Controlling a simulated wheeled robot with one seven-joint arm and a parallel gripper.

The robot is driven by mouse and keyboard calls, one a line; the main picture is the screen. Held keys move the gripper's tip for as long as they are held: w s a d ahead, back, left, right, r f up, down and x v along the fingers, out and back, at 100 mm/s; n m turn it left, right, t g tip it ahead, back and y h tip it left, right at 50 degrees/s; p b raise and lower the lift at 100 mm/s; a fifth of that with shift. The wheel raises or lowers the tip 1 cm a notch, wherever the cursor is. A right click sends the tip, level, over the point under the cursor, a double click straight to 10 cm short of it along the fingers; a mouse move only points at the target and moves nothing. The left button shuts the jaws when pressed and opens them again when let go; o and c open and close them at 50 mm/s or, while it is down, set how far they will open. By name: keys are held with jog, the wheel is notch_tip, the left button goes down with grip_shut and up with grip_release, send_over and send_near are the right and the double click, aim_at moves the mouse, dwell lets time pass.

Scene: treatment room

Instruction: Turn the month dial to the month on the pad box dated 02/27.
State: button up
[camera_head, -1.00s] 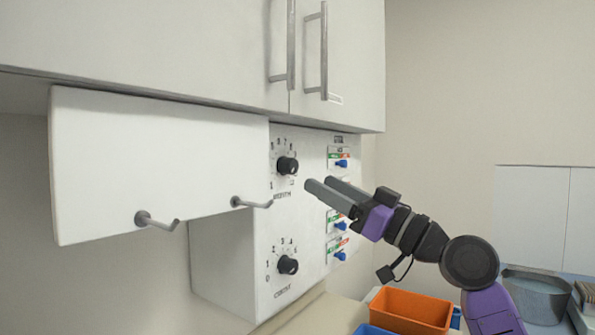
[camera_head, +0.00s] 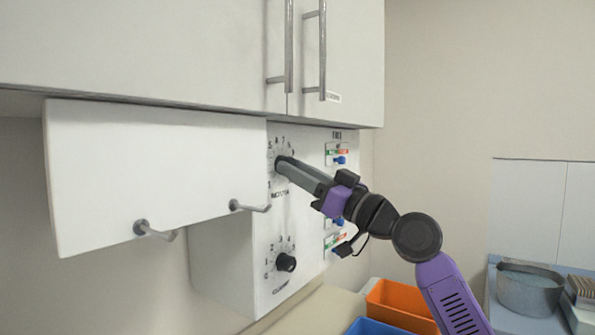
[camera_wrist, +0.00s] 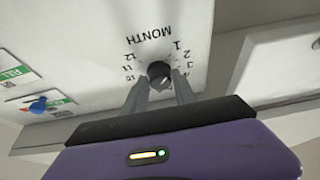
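The month dial (camera_wrist: 159,72) is a black round knob on the white panel, with "MONTH" and numbers printed around it. In the wrist view it sits between the two grey fingertips of my gripper (camera_wrist: 160,84), with slight gaps seeming to show on both sides. A pale mark shows on the knob, but I cannot tell which number it points to. In the head view my gripper (camera_head: 284,166) reaches the panel at the month dial and mostly hides it. No pad box dated 02/27 can be made out.
A second black knob (camera_head: 286,262) is below on the panel. Blue switches (camera_head: 340,160) are right of the dial. Cabinet handles (camera_head: 322,50) hang above. Orange (camera_head: 400,305) and blue bins stand below.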

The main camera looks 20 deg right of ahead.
grip_shut()
jog(key=m+h+p, duration=0.1)
jog(key=m+p, duration=0.2)
jog(key=m+t+h+p, duration=0.1)
jog(key=m+h+p, duration=0.1)
jog(key=m+p, duration=0.2)
jog(key=shift+s+a+r+t+h, duration=0.15)
jog(key=shift+t+h, duration=0.15)
jog(key=o, duration=0.6)
grip_release()
